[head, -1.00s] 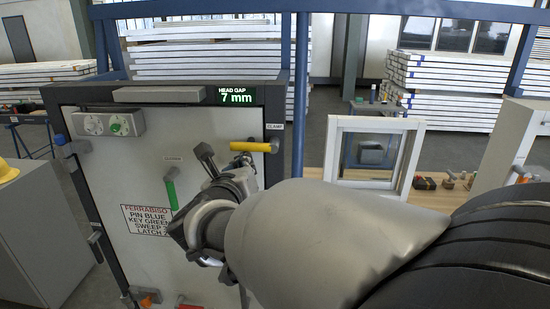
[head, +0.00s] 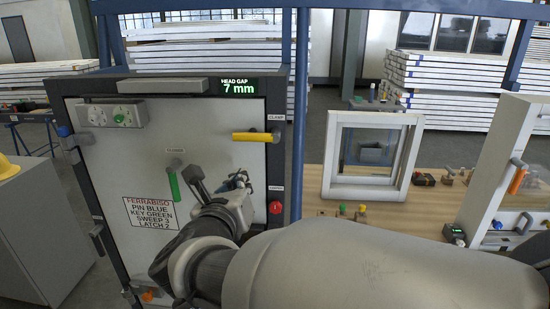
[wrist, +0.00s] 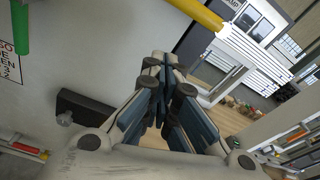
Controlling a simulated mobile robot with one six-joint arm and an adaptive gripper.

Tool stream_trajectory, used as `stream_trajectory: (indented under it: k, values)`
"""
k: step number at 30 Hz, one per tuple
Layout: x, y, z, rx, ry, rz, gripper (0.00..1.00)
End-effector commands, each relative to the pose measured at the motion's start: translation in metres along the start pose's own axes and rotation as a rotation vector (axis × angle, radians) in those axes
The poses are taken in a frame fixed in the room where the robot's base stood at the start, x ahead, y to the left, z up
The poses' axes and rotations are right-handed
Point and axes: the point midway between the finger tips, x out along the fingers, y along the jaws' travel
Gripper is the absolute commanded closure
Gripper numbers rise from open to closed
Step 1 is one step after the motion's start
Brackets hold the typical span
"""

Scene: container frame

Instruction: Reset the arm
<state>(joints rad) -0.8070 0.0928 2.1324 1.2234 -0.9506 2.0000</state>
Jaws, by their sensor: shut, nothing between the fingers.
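My gripper (head: 238,182) is in front of the grey-white panel (head: 160,155) in the dark frame, near its right side. In the wrist view my gripper (wrist: 168,100) shows its fingers together with nothing between them. A yellow handle (head: 256,137) by the clamp label is above it, and it also shows at the top of the wrist view (wrist: 197,14). A green handle (head: 173,183) is to its left. I cannot tell whether the fingers touch the panel; they appear apart from it.
A red knob (head: 275,208) is on the frame's right post, close to my gripper. A display (head: 238,88) reads 7 mm. A white window frame (head: 335,150) stands on a wooden bench (head: 440,211) at the right. A grey cabinet (head: 40,235) stands at the left.

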Motion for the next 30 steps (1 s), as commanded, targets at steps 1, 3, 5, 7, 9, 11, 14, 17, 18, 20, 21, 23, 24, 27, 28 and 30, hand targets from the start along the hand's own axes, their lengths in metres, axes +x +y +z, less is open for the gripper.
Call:
stream_trajectory:
  k: [1,3,5,7,9,11,14,17,18,20,21,23,24,27,28,30]
  values:
    - [-0.007,0.0,0.001,0.0,-0.001,0.002,1.0]
    - [-0.012,0.0,0.001,0.0,0.0,0.002,1.0]
    - [-0.015,-0.001,0.001,-0.008,0.0,0.005,1.0]
    - [-0.015,-0.004,0.004,-0.05,-0.006,0.028,1.0]
    - [-0.014,-0.009,0.008,-0.146,-0.017,0.08,1.0]
    - [-0.014,-0.015,0.012,-0.281,-0.036,0.146,1.0]
    - [-0.023,-0.027,0.013,-0.603,-0.089,0.281,1.0]
    - [-0.043,-0.043,-0.003,-0.98,-0.151,0.415,1.0]
    - [-0.054,-0.05,-0.014,-1.136,-0.173,0.467,1.0]
    - [-0.072,-0.063,-0.035,-1.372,-0.203,0.55,1.0]
    - [-0.086,-0.073,-0.052,-1.528,-0.219,0.61,1.0]
    - [-0.108,-0.092,-0.081,-1.758,-0.238,0.708,1.0]
    - [-0.124,-0.105,-0.102,-1.905,-0.248,0.782,1.0]
    - [-0.163,-0.139,-0.151,-2.201,-0.261,0.979,1.0]
    - [-0.174,-0.148,-0.163,-2.268,-0.264,1.036,1.0]
    - [-0.197,-0.168,-0.186,-2.388,-0.269,1.163,1.0]
